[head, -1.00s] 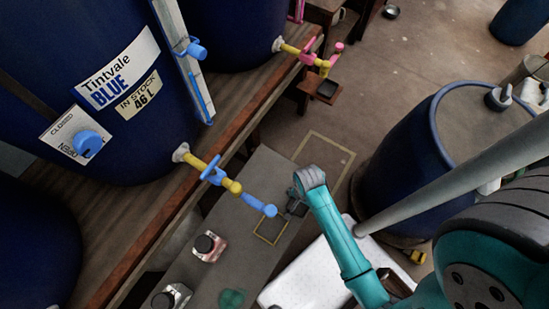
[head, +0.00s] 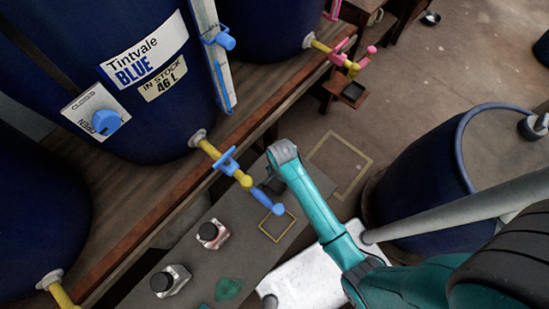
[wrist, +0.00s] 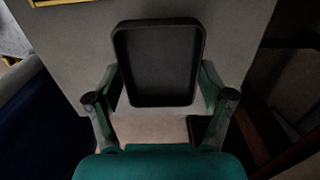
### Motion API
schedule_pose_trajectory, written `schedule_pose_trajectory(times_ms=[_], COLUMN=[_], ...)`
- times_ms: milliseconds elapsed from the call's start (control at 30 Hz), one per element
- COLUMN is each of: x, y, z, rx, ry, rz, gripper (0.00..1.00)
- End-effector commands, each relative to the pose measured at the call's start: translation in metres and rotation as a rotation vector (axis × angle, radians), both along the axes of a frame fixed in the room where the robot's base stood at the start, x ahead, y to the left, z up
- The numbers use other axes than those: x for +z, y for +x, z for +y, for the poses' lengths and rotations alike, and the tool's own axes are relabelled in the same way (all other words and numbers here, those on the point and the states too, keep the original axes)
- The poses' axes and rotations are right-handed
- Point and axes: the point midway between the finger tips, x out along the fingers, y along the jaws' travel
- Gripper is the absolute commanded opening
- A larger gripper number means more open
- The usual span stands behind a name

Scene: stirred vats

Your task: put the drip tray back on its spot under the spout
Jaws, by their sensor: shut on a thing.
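The drip tray (wrist: 158,62) is a shallow black rectangular tray with a raised rim. It fills the upper middle of the wrist view. My gripper (wrist: 160,90) is shut on it, with one finger against each side. In the head view my gripper (head: 272,184) is just behind the blue spout tip (head: 278,208), and the tray there is mostly hidden and dark. The yellow-outlined square (head: 264,230) lies bare on the grey bench, just below the spout tip in the picture. A yellow line (wrist: 52,2) also shows at the wrist view's top left.
Two dark-capped bottles (head: 213,235) (head: 170,281) and a green splotch (head: 228,289) are on the grey bench (head: 240,262). The blue valve handle (head: 226,160) is close left of my gripper. A white surface (head: 306,282) and a blue drum (head: 415,190) are at right.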

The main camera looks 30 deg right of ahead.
Motion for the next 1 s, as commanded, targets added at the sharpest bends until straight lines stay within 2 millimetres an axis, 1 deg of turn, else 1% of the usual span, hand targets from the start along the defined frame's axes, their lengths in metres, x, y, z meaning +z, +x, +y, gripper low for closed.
schedule_pose_trajectory(times_ms=[33, 233, 300, 400, 533, 633, 967, 1000], x=[0.0, 0.0, 0.0, -0.017, -0.031, -0.035, -0.038, -0.038], y=[0.008, 0.021, 0.029, 0.026, 0.027, 0.027, 0.026, 0.026], z=[0.002, 0.006, 0.009, 0.009, 0.008, 0.008, 0.008, 0.008], rx=[0.002, 0.001, 0.001, 0.0, 0.0, 0.0, 0.0, 0.0], ry=[0.0, 0.0, 0.0, 0.0, 0.0, 0.0, 0.0, 0.0], rz=[0.0, 0.0, -0.001, 0.004, 0.001, 0.0, 0.001, 0.001], gripper=[0.46, 0.46, 0.46, 0.46, 0.46, 0.46, 0.46, 0.85])
